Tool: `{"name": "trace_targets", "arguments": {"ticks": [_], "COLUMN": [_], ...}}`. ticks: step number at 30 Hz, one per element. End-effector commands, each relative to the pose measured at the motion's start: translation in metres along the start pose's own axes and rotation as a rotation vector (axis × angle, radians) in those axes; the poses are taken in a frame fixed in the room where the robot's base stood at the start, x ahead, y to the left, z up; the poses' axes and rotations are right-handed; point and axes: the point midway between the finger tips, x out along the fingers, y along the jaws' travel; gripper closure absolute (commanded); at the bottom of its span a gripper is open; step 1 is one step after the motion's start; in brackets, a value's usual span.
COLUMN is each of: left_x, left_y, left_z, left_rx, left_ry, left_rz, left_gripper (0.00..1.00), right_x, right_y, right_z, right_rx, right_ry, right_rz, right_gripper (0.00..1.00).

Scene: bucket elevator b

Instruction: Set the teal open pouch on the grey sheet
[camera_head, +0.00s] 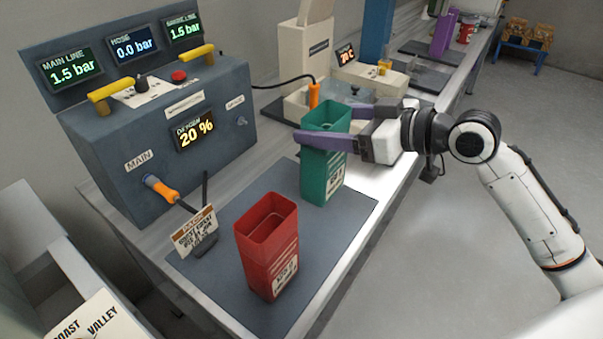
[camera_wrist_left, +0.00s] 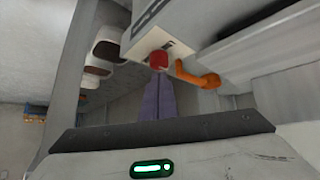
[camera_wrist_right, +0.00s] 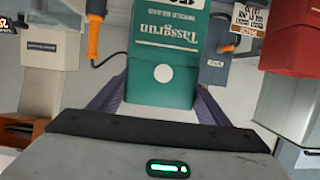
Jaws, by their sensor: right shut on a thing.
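The teal open pouch (camera_head: 322,175) is upright between the fingers of my right gripper (camera_head: 325,124), which is shut on its sides. It also shows in the right wrist view (camera_wrist_right: 165,60), between the purple fingers. In the head view its base overlaps the far end of the grey sheet (camera_head: 345,222); I cannot tell whether it touches the sheet. My left gripper (camera_wrist_left: 157,102) shows only in the left wrist view, with its purple fingers together and nothing seen between them.
A red open pouch (camera_head: 268,250) stands on the near part of the sheet. A small sign (camera_head: 197,232) stands at its left edge. A dark control box (camera_head: 165,130) with gauges is behind. Farther along the bench is a beige machine (camera_head: 365,75).

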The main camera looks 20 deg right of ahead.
Motion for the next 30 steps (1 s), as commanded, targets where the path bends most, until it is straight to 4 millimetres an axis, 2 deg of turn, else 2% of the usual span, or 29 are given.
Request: {"name": "trace_targets", "arguments": {"ticks": [1,5,14,26,27,30], "left_x": [0.000,-0.001,0.001,0.005,0.004,0.004], "left_y": [0.001,0.001,0.001,0.000,0.000,0.000], "left_z": [0.006,0.015,0.015,0.003,0.003,0.003], "left_rx": [-0.001,-0.003,-0.003,0.001,0.001,0.001], "left_ry": [-0.011,-0.027,-0.024,0.002,0.002,0.001], "left_rz": [0.001,0.001,0.002,0.001,0.001,0.001], "left_gripper": [1.00,1.00,1.00,1.00,1.00,1.00], "right_x": [0.003,0.007,0.018,0.020,0.020,0.020], "right_y": [0.000,0.000,0.000,0.000,0.000,0.000], "right_z": [0.010,0.024,0.059,0.066,0.066,0.066], "right_rx": [0.005,0.002,0.002,-0.002,-0.001,-0.001], "right_ry": [-0.001,0.002,0.001,0.002,0.001,0.001], "right_rz": [-0.001,0.000,0.000,0.001,0.000,0.000], "right_gripper": [0.42,0.42,0.42,0.42,0.26,0.11]}}
